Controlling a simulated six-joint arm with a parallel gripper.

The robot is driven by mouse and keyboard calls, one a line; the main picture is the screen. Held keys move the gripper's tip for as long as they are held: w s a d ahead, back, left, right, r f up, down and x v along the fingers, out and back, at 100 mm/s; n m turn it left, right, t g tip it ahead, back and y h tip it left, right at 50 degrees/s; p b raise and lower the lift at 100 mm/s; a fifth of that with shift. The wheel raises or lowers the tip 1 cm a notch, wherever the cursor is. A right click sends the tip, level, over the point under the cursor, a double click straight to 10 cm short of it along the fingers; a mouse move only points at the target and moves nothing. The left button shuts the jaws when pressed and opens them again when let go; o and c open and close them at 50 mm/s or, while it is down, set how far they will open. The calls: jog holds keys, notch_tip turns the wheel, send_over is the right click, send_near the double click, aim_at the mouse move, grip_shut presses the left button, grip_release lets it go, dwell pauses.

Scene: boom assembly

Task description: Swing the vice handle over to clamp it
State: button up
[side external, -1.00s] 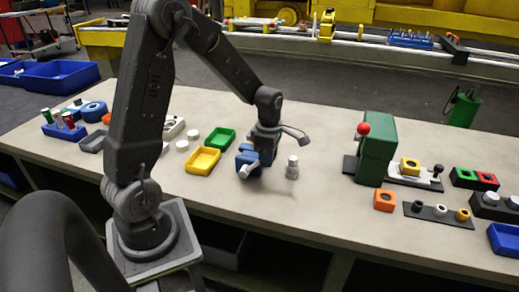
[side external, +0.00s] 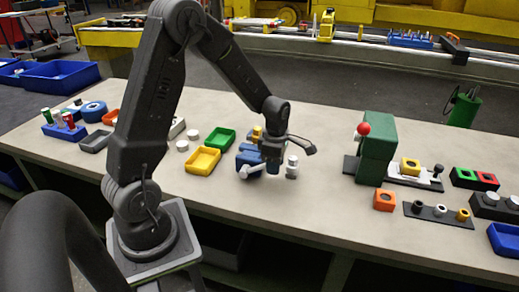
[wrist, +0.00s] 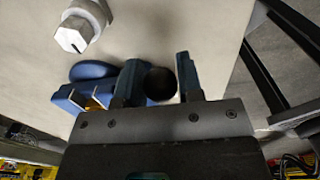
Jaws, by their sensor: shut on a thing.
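The blue vice (side external: 250,157) stands on the bench, right of the yellow tray, with a yellow piece (side external: 257,132) showing at its top. In the wrist view the vice (wrist: 92,72) lies left of my fingers, with a bit of yellow (wrist: 96,102) between its jaws. My gripper (wrist: 160,82) is shut on a round black knob (wrist: 160,85), which seems to be the end of the vice handle. The rest of the handle is hidden. In the side view my gripper (side external: 271,165) is low, at the right side of the vice and partly covering it.
A grey-white upright part (side external: 292,167) stands close to the right of my gripper; it also shows in the wrist view (wrist: 78,30). Yellow (side external: 203,160) and green (side external: 220,138) trays lie to the left.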

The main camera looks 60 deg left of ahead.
jog(key=shift+w+d+f, duration=0.25)
jog(key=shift+w+f, duration=0.15)
jog(key=shift+f, duration=0.3)
jog(key=o, duration=0.5)
jog(key=shift+c, duration=0.2)
jog(key=shift+s, duration=0.1)
jog(key=shift+s+r, duration=0.1)
jog(key=shift+r, duration=0.15)
